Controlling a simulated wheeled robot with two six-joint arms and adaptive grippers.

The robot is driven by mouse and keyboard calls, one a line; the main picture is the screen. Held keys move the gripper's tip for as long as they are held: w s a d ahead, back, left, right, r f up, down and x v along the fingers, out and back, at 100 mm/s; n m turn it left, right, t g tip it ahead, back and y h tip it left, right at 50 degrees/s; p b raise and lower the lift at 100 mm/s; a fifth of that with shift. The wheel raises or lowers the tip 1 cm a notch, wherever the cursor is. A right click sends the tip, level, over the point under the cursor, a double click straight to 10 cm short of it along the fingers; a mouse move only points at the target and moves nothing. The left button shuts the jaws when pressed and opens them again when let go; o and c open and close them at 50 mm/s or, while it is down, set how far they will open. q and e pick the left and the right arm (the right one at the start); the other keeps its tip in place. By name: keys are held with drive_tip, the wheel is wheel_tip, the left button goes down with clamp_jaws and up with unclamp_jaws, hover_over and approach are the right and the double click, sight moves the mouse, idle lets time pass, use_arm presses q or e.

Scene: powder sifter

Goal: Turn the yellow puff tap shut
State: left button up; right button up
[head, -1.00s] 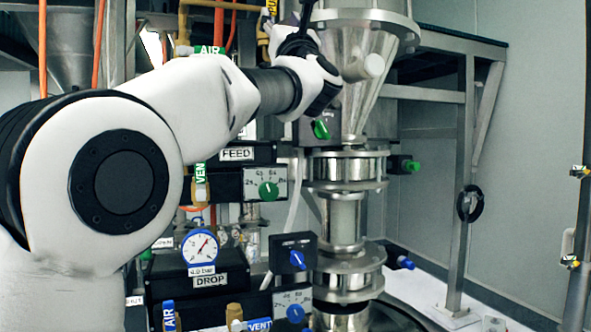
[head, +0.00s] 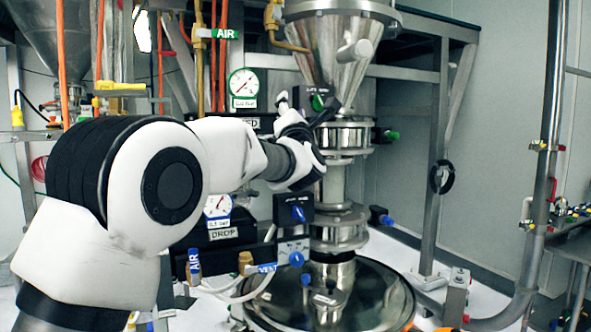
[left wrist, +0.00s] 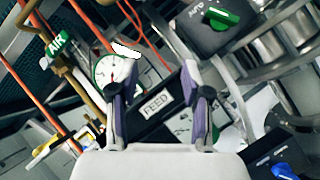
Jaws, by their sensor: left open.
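My right gripper is not in view.
The steel hopper (head: 330,50) and sifter column stand right of the gripper. A green AIR tap (head: 226,33) is at upper left, above a gauge (head: 243,83). The DROP box (head: 222,235) and blue knobs are below. Another yellow handle (head: 120,86) is far left.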

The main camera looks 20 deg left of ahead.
use_arm(q)
drive_tip(key=w+f+m+h, duration=0.3)
drive_tip(key=f+m, duration=0.2)
drive_tip(key=f, duration=0.8)
drive_tip(key=shift+d+f+g+b, duration=0.3)
drive_tip(key=shift+d+f+g, duration=0.05)
drive_tip(key=shift+g, duration=0.05)
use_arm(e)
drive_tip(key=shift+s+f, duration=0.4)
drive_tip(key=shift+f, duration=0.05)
use_arm(q)
drive_tip(key=shift+r, duration=0.1)
